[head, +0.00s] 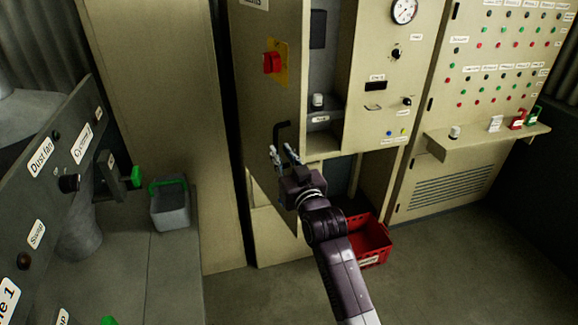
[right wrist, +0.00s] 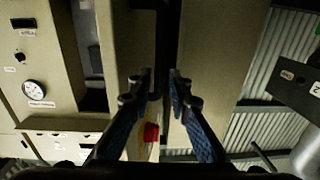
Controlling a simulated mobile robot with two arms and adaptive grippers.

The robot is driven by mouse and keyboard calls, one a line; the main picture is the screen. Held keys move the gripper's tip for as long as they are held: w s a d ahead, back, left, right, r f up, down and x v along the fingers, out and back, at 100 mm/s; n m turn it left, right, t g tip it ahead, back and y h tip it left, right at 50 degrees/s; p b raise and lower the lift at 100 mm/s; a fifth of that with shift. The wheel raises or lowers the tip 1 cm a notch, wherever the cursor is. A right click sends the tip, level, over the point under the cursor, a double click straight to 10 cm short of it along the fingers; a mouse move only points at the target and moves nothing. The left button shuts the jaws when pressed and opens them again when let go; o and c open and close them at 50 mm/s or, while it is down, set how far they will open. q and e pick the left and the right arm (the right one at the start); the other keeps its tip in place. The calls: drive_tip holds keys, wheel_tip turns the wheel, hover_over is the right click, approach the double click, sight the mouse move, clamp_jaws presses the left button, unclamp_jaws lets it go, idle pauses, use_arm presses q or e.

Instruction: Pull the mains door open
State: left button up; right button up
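The mains door (head: 262,105) is a beige cabinet door with a red switch on a yellow plate. It stands ajar, angled out from the cabinet, with the interior showing to its right. Its black handle (head: 283,132) is near the door's lower free edge. My right gripper (head: 284,154) is open just below the handle in the head view. In the right wrist view, its fingertips (right wrist: 161,83) are apart, with a dark upright bar between them; I cannot tell whether they touch it. My left gripper is out of view.
A red crate (head: 376,243) sits on the floor below the cabinet. A shelf (head: 490,142) with small items juts out at the right. A grey bin with a green handle (head: 170,208) stands at the left, near a labelled control panel (head: 60,170). Floor in front is clear.

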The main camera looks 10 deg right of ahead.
drive_tip(key=s, duration=0.6)
drive_tip(key=shift+s+d, duration=0.2)
drive_tip(key=shift+d, duration=0.25)
drive_tip(key=shift+c, duration=0.4)
